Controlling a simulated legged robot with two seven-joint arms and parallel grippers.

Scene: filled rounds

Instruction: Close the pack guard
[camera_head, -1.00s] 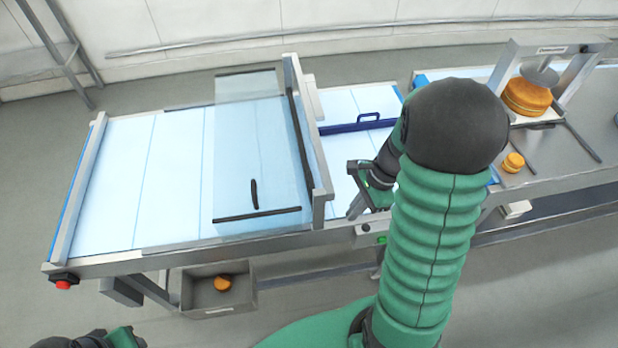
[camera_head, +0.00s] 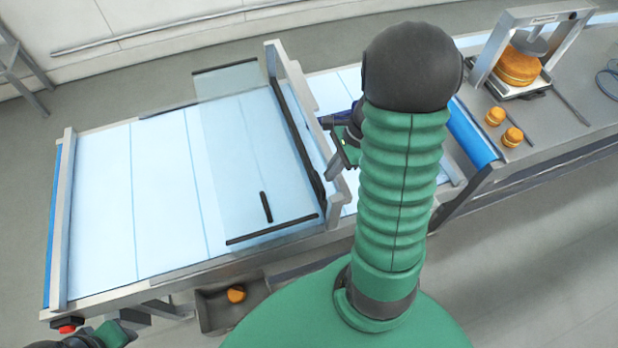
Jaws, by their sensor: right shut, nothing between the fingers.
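The pack guard (camera_head: 240,150) is a clear panel with black edge strips and a short black handle (camera_head: 265,206) near its front edge. It spans the pale belt to the left of a grey upright frame (camera_head: 290,70). I cannot tell its exact angle or whether it is latched. My right gripper (camera_head: 336,165) is shut and empty just right of that frame, clear of the panel's handle. My right arm hides part of the belt behind it. Part of my left arm shows at the bottom left corner; its fingers are out of view.
A blue-edged belt end (camera_head: 470,135) lies right of my right arm. Beyond it, a steel counter carries two small buns (camera_head: 512,137) and a large one (camera_head: 517,66) under a press. A red button (camera_head: 67,327) is at front left. A grey bin (camera_head: 215,312) holds a bun below.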

